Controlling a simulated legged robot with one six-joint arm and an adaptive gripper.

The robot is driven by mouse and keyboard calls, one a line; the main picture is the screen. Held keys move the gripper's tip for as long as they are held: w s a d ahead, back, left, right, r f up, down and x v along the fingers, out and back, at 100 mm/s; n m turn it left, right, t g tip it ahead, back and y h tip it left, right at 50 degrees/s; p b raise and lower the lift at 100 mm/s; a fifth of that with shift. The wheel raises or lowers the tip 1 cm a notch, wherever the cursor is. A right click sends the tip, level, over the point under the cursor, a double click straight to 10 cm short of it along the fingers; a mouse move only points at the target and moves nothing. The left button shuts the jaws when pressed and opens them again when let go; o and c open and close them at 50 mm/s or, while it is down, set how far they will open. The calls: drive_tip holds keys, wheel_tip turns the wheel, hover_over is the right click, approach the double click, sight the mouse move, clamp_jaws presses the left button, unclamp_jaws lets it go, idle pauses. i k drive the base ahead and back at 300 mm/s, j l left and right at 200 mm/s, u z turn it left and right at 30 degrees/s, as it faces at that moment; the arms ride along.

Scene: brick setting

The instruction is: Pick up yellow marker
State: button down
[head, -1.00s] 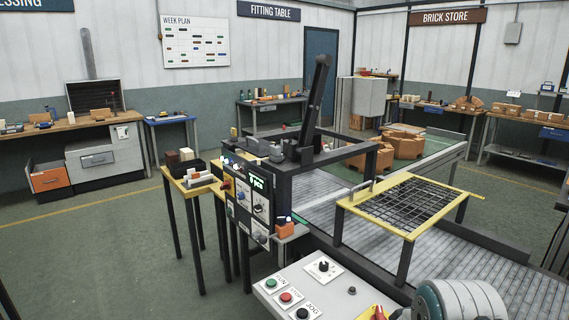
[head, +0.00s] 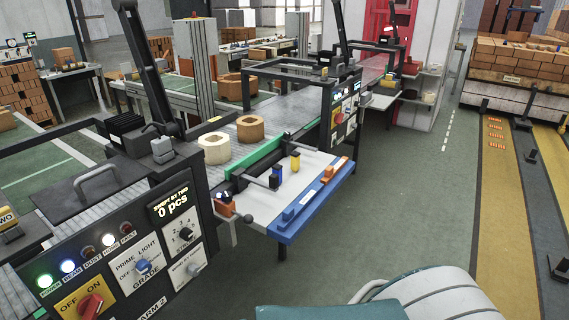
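A small yellow upright piece (head: 295,163), likely the yellow marker, stands on the white-topped side table (head: 318,168). A dark blue upright piece (head: 277,171) stands just left of it, near a black bar. The yellow piece is too small to make out in detail. My gripper is not in view; only teal and white rounded parts of my own arm show at the bottom edge, well apart from the side table.
The side table's blue front edge (head: 290,226) holds small blue and orange pieces. A conveyor with a cream block (head: 215,148) and a tan block (head: 250,129) runs behind it. A control panel (head: 165,240) fills the lower left. Green floor (head: 400,200) is clear to the right.

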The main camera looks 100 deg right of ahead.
sight(294, 159)
drive_tip(key=z, duration=3.6)
